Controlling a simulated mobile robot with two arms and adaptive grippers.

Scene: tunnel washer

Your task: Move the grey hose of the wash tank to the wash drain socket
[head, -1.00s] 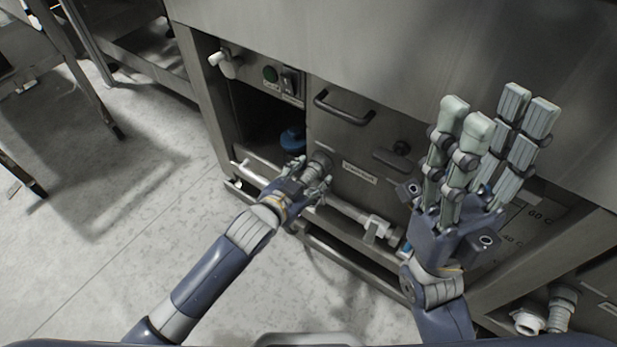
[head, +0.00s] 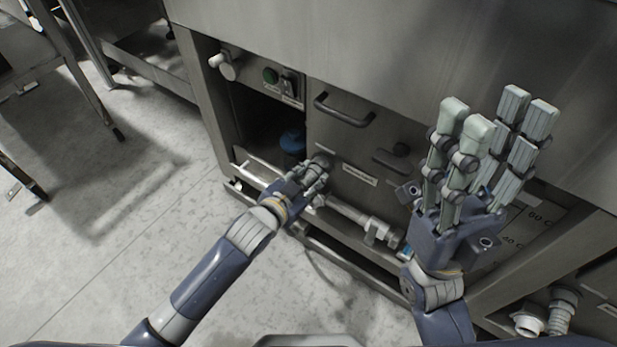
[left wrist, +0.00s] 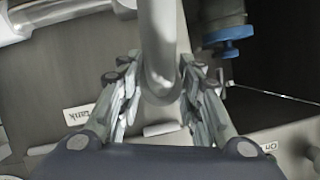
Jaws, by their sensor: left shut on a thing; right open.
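My left gripper (head: 312,180) is low at the front of the steel machine, shut on a grey hose. In the left wrist view the grey hose (left wrist: 158,45) runs between the fingers (left wrist: 160,100), which press in from both sides. A grey round fitting (head: 322,160) shows on the panel just beyond the fingers in the head view. The hand hides most of the hose there. My right gripper (head: 490,150) is open and empty, raised in front of the machine with its fingers up. I cannot tell which fitting is the wash drain socket.
A blue-handled valve (head: 292,142) sits in the dark recess, also in the left wrist view (left wrist: 228,35). A pale pipe (head: 345,208) runs along the machine's foot. A white fitting (head: 528,320) and a ribbed grey one (head: 562,308) are at lower right.

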